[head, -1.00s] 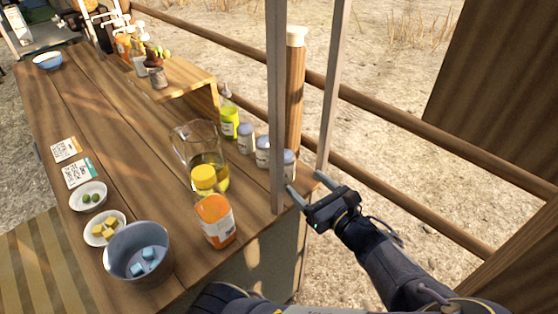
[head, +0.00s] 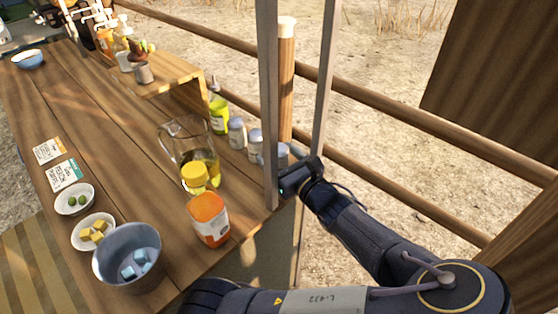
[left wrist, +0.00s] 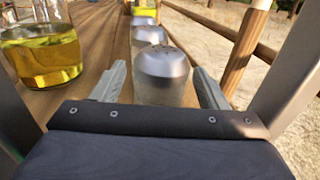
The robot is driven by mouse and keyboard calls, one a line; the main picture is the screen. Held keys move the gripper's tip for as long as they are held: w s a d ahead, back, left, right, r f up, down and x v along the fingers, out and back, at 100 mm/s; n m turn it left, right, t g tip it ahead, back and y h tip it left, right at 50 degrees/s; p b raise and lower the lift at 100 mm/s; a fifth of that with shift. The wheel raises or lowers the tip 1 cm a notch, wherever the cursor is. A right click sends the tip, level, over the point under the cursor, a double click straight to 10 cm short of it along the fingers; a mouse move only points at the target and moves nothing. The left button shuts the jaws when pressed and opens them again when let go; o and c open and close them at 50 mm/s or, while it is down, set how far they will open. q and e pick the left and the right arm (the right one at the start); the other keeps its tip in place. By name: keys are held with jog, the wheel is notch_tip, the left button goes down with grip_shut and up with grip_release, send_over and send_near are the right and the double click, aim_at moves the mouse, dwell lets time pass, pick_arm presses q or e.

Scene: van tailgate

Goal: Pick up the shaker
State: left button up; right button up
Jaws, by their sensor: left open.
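Several shakers with grey domed tops stand in a row at the table's right edge. The nearest shaker (head: 283,152) is partly hidden behind a grey post and my gripper in the head view. In the left wrist view this shaker (left wrist: 164,77) stands upright between the two fingers of my left gripper (left wrist: 160,68), with a small gap on each side. My left gripper also shows in the head view (head: 291,166), its fingers partly hidden. It is open. Another shaker (head: 237,132) and a middle shaker (head: 255,141) stand farther along. My right gripper is not in view.
Grey posts (head: 268,100) rise close beside my left gripper. A wooden post (head: 286,80) and rail lie beyond the edge.

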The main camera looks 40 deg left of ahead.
pick_arm(q)
jog(key=c, duration=1.1)
